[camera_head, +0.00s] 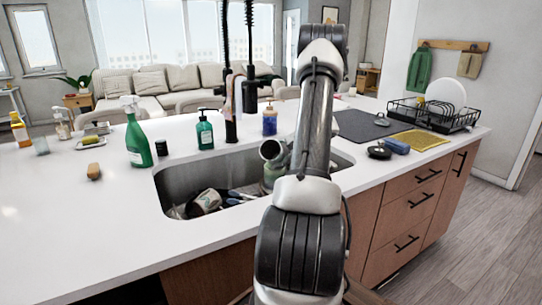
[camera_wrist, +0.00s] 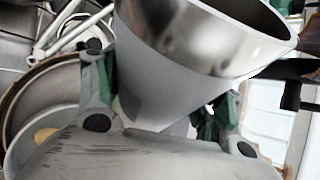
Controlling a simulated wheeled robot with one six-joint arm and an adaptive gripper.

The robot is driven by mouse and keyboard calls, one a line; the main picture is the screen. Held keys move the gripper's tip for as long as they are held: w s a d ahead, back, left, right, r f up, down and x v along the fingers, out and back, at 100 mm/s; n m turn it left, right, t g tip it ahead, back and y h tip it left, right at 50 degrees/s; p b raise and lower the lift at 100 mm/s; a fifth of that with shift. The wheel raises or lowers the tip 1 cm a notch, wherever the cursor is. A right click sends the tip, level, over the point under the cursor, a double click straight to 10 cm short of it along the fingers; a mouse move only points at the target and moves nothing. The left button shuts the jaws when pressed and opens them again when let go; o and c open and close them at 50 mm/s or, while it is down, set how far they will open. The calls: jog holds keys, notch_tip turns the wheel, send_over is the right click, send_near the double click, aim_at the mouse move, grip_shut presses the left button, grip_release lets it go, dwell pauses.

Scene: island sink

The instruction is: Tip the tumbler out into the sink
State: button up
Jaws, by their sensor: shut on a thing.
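The tumbler (camera_head: 271,151) is over the sink in the head view, tilted, with its dark round mouth turned toward the camera and left. In the wrist view the tumbler (camera_wrist: 185,60) is a grey metallic cup with a shiny band at its wide rim. My gripper (camera_wrist: 160,115) is shut around its narrower part, with green-padded fingers on either side. In the head view my arm hides most of the gripper. The sink (camera_head: 190,178) is a grey basin set in the white island. The inside of the tumbler is not clear, and I see no liquid falling.
A cup (camera_head: 206,201) and other dishes lie in the sink. A black faucet (camera_head: 231,110) stands behind it. A green spray bottle (camera_head: 138,140) and soap bottle (camera_head: 205,132) stand at the left and back. A dish rack (camera_head: 432,115) is at right.

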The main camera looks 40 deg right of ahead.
aim_at(275, 143)
jog(key=shift+d+f+n, duration=0.2)
jog(key=shift+d+n, duration=0.2)
jog(key=shift+n, duration=0.3)
jog(key=shift+r+n+t+h, duration=0.3)
jog(key=shift+h, duration=0.1)
jog(key=r+n+t+h, duration=0.1)
jog(key=r, duration=0.1)
jog(key=a+r+n+t+h, duration=0.1)
jog(key=r, duration=0.1)
jog(key=s+a+r+n+t+h, duration=0.1)
jog(key=r+n+h, duration=0.1)
jog(key=shift+s+t, duration=0.1)
jog(key=shift+t, duration=0.2)
jog(key=shift+s+a+r+n+t+h, duration=0.2)
jog(key=shift+a+r+n+t+h, duration=0.15)
jog(key=shift+r+n, duration=0.2)
jog(key=shift+s+a+r+n+t+h, duration=0.15)
jog(key=shift+a+r+n+t, duration=0.1)
jog(key=shift+r+n+t, duration=0.25)
jog(key=shift+f, duration=0.1)
